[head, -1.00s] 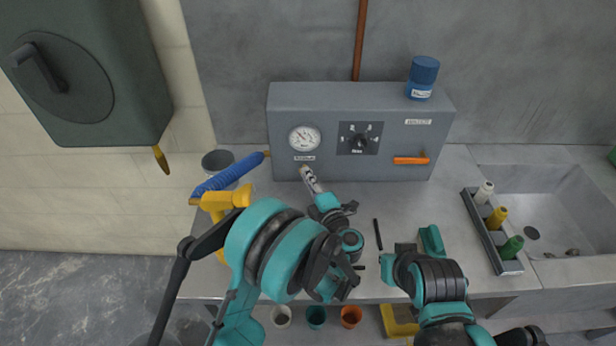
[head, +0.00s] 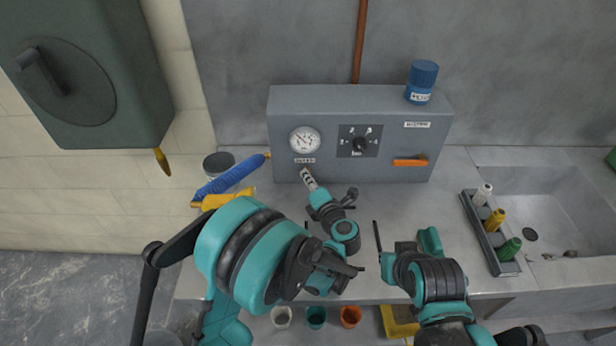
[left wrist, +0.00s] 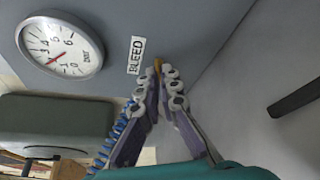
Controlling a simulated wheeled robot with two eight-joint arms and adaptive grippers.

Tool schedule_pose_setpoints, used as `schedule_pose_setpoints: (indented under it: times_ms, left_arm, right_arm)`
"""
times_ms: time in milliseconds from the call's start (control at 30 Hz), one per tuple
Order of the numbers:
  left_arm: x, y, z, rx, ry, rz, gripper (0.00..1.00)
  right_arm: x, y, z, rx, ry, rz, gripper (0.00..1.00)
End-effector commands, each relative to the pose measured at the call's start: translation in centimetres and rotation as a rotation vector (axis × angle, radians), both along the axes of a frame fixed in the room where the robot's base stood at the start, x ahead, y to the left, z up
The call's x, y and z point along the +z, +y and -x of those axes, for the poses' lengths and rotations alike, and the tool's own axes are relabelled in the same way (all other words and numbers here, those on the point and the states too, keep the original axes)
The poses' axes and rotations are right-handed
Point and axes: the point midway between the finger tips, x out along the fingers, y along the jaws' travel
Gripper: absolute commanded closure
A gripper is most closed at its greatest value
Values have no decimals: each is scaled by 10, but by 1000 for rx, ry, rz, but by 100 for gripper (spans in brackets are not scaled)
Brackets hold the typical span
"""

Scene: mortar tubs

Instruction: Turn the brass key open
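The brass key (left wrist: 158,64) shows as a small brass piece at the fingertips in the left wrist view, beside the BLEED label (left wrist: 136,55) on the grey panel box. In the head view the key is mostly hidden by my left gripper (head: 307,175), which reaches the lower front of the box below the gauge (head: 304,140). In the left wrist view the left fingers (left wrist: 160,78) come together at the key and look shut on it. My right gripper (head: 381,250) is low over the bench front, away from the box; its fingers are not clear.
A blue jar (head: 422,80) stands on the box. An orange handle (head: 410,162) and a black dial (head: 359,143) are on its front. A blue coiled hose (head: 228,178) lies left of the gripper. A bottle rack (head: 488,236) and a sink (head: 560,205) are at right.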

Motion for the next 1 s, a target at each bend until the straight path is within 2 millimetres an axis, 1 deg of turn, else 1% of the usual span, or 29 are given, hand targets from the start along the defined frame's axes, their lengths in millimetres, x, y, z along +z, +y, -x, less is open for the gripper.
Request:
schedule_pose_setpoints:
  times_ms: [500,800,1000]
  left_arm:
    - [4,4,0,2,1,493,100]
    - [4,6,0,1,0,769,100]
    - [4,7,0,1,0,920,100]
  right_arm:
    - [9,0,0,0,0,0,100]
    - [10,0,0,0,0,0,100]
    - [8,0,0,0,0,0,100]
